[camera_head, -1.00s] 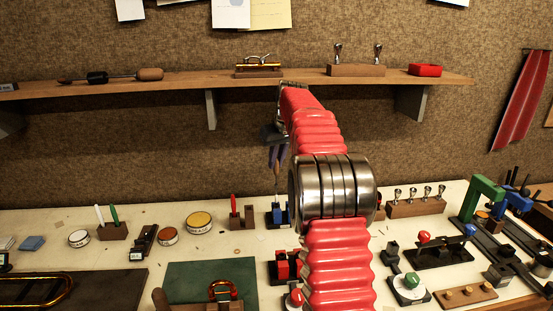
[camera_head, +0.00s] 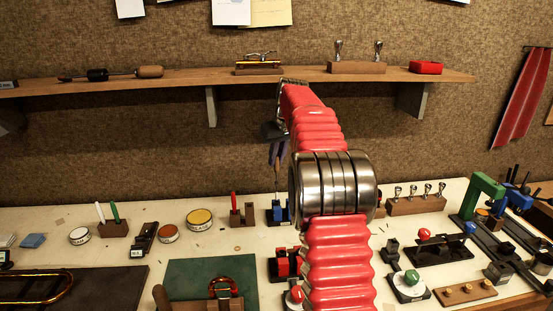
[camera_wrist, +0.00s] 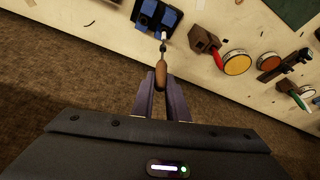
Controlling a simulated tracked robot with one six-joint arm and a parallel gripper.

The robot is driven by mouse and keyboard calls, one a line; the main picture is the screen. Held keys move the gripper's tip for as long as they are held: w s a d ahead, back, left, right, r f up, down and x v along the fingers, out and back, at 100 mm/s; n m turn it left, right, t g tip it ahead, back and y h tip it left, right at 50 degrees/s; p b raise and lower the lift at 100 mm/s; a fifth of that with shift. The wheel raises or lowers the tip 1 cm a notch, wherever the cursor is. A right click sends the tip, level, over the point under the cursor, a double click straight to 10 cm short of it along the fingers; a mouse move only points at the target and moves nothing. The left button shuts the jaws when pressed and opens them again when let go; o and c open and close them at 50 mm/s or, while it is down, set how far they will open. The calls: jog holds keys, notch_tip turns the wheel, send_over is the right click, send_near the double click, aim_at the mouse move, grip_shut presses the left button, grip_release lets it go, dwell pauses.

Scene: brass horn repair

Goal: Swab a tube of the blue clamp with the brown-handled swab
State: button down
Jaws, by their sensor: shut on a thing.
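My gripper (camera_head: 277,160) is shut on the brown-handled swab. In the wrist view the swab's brown handle (camera_wrist: 161,73) sits between the fingertips (camera_wrist: 161,82). Its thin dark shaft runs away from the fingers to a pale end by the blue clamp (camera_wrist: 168,17). I cannot tell whether the pale end is touching the clamp, inside a tube or in front of it. In the head view the blue clamp (camera_head: 278,212) stands on the bench below my gripper, partly hidden by my arm. The swab is hard to make out there.
A brown block with a red stick (camera_head: 242,214) stands just left of the clamp. A red clamp (camera_head: 285,264) is in front of it. A yellow-topped tin (camera_head: 200,219) lies farther left. A wooden shelf (camera_head: 200,83) runs along the wall behind my arm.

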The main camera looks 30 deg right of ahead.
aim_at(278, 167)
jog(key=shift+f, duration=3.05)
jog(key=shift+r, duration=2)
jog(key=shift+f, duration=0.1)
jog(key=shift+f, duration=1.9)
jog(key=shift+r, duration=0.1)
